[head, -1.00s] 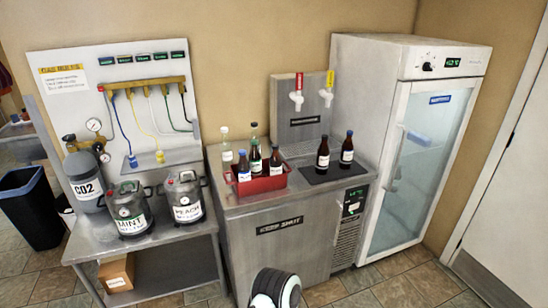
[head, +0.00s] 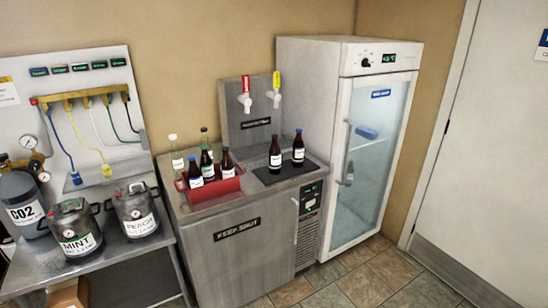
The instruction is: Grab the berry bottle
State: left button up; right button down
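Several bottles stand on the steel keg cooler (head: 240,245). Two dark brown bottles with white labels, a left one (head: 275,155) and a right one (head: 298,149), stand upright on the black mat (head: 285,172). A red caddy (head: 215,189) to their left holds a few dark bottles, such as a front one (head: 195,173). A clear bottle (head: 176,158) and a green-tinted bottle (head: 205,140) stand at its back. The labels are too small to read, so I cannot tell which is the berry bottle. Neither of my grippers is in view.
Red and yellow tap handles (head: 260,90) rise behind the mat. A glass-door fridge (head: 365,150) stands right of the cooler. A steel table (head: 110,262) at left holds the MINT keg (head: 76,233), PEACH keg (head: 137,212) and CO2 cylinder (head: 22,205). Floor at lower right is clear.

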aim_at(275, 151)
jog(key=u, duration=0.3)
jog(key=i+l+u, duration=0.1)
jog(key=u, duration=0.3)
jog(key=i+l+u, duration=0.1)
jog(key=l+u, duration=0.5)
jog(key=u, duration=0.15)
jog(key=l+u, duration=0.45)
jog(key=l, duration=0.6)
jog(key=i, duration=0.05)
